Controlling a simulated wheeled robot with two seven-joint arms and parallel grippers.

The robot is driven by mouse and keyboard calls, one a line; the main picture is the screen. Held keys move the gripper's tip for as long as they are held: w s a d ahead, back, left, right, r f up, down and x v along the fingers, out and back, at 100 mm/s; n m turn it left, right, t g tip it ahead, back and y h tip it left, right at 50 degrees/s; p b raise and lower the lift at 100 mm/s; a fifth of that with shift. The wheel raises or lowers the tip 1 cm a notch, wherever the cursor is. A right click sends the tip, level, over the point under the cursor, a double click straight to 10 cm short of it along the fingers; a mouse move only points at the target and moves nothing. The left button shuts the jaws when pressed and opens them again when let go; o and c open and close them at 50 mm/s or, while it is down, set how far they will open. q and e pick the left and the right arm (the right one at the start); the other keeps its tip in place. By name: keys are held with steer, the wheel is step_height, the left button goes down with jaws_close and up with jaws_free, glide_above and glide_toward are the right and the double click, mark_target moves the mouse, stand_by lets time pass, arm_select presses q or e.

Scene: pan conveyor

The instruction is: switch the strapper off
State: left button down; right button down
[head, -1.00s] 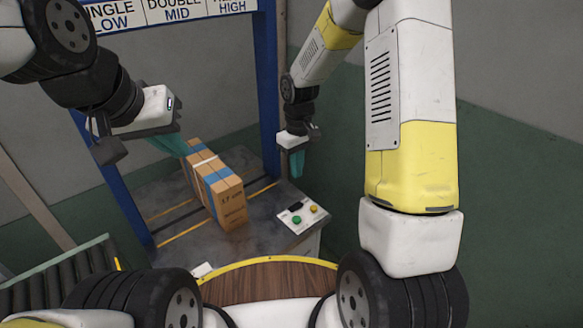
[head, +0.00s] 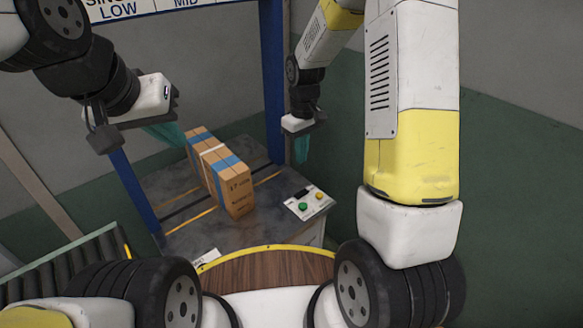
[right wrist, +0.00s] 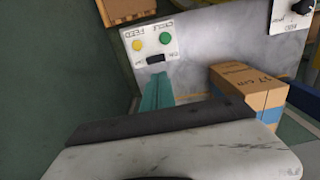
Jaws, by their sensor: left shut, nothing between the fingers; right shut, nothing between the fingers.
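The strapper is a blue arch (head: 272,85) over a grey metal table (head: 185,232). Its white control panel (head: 290,207) carries a green button (head: 302,206), a yellow button (head: 319,195) and a black rocker-like part (head: 300,193). The right wrist view shows them as green (right wrist: 165,38), yellow (right wrist: 137,45) and black (right wrist: 155,59). My right gripper (head: 301,160), with teal fingers, is shut and empty above the panel's far side; its fingertips (right wrist: 157,78) appear just short of the black part. My left gripper (head: 180,140) is shut and empty behind the carton, its tips partly hidden.
A brown carton (head: 238,195) with blue bands stands on the strapper table. A small panel with a black knob (right wrist: 302,6) shows at the right wrist view's corner. A roller conveyor (head: 65,265) lies left. A wooden round top (head: 265,270) is in front.

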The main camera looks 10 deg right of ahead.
mark_target(299, 196)
steer(key=shift+f, duration=0.1)
step_height(299, 196, down, 14)
steer(key=shift+s+a+r, duration=0.1)
steer(key=shift+a, duration=0.05)
stand_by(0.4)
steer(key=shift+a+f, duration=0.1)
steer(key=shift+f, duration=0.1)
stand_by(0.4)
steer(key=shift+w+d+r, duration=0.3)
steer(key=shift+w+d, duration=0.1)
steer(key=shift+d, duration=0.3)
steer(key=shift+r, duration=0.1)
